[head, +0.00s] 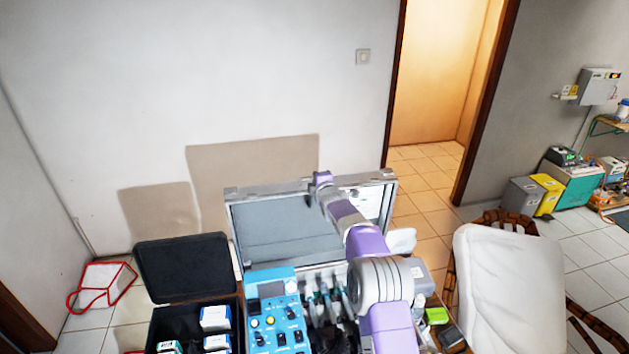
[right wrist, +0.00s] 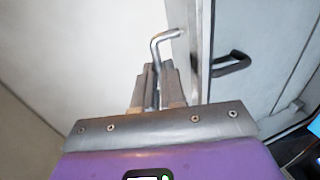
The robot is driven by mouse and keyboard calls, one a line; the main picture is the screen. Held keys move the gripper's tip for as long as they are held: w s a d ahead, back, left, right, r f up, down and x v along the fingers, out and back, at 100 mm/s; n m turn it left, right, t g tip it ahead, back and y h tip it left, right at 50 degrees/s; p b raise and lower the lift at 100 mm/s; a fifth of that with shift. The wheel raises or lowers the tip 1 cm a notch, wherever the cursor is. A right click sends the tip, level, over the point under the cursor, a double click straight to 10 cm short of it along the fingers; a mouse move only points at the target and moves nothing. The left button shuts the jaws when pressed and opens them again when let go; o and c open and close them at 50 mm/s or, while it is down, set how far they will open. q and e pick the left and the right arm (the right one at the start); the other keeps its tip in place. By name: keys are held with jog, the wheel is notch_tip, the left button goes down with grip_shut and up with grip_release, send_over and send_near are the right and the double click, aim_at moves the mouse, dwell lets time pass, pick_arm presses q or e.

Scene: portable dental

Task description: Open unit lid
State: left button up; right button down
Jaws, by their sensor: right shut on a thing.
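The unit is an open case with a blue control panel (head: 275,310) and several handpieces (head: 328,300) in it. Its grey, metal-edged lid (head: 272,228) stands raised at the back, and part of it is hidden behind my purple right arm. My right gripper (head: 320,182) is at the lid's top edge. In the right wrist view my right gripper (right wrist: 155,88) is shut on a bent metal handle (right wrist: 157,48), which runs up beside the lid's edge (right wrist: 196,55). My left gripper is out of view.
A black open case (head: 182,268) with small boxes stands left of the unit. A white cushioned chair (head: 510,290) is on the right, and small bottles and a green item (head: 437,316) lie near the unit. The wall is close behind the lid. A dark handle (right wrist: 232,64) shows on the grey panel.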

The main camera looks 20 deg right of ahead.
jog(key=shift+r, duration=0.9)
jog(key=c, duration=1.2)
grip_release()
jog(key=shift+r, duration=0.1)
jog(key=shift+f, duration=0.2)
jog(key=shift+s, duration=0.15)
jog(key=shift+s+a+b, duration=0.25)
jog(key=shift+s+b, duration=0.3)
jog(key=shift+b+v, duration=1.5)
jog(key=shift+v, duration=1.65)
jog(key=shift+d+f, duration=0.15)
